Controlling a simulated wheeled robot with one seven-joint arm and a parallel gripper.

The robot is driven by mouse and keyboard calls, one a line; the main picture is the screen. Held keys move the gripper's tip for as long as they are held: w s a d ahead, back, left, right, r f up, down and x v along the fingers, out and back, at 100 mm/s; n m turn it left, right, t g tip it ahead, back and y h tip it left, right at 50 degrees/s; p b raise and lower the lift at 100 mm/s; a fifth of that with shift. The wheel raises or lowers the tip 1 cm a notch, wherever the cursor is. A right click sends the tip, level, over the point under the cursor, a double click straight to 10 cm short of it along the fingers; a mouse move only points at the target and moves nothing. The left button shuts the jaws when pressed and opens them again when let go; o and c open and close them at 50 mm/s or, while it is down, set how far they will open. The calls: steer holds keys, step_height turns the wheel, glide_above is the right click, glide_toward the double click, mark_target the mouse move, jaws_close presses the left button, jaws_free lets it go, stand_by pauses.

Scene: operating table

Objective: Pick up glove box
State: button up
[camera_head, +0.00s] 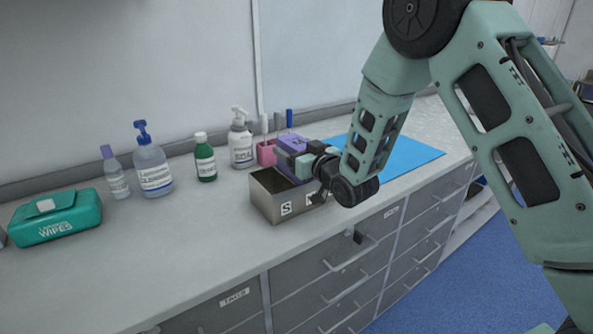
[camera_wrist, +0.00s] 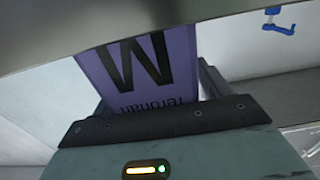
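The glove box is purple (camera_head: 293,143), with a large dark "M" on its face in the wrist view (camera_wrist: 135,65). It is at the metal holder (camera_head: 270,208), which is marked "S" on its front, and rises above the holder's rim. I cannot tell how much of it is still inside. My gripper (camera_head: 300,166) is at the box's upper part. My gripper and wrist hide part of the box and the holder's right side.
A white pump bottle (camera_head: 240,145), a green bottle (camera_head: 205,160), a blue-topped bottle (camera_head: 153,170) and teal wipes (camera_head: 55,218) stand to the left. A blue mat (camera_head: 415,155) lies to the right. The front counter is clear.

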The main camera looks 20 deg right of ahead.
steer(key=c, duration=1.4)
steer(key=shift+r, duration=0.1)
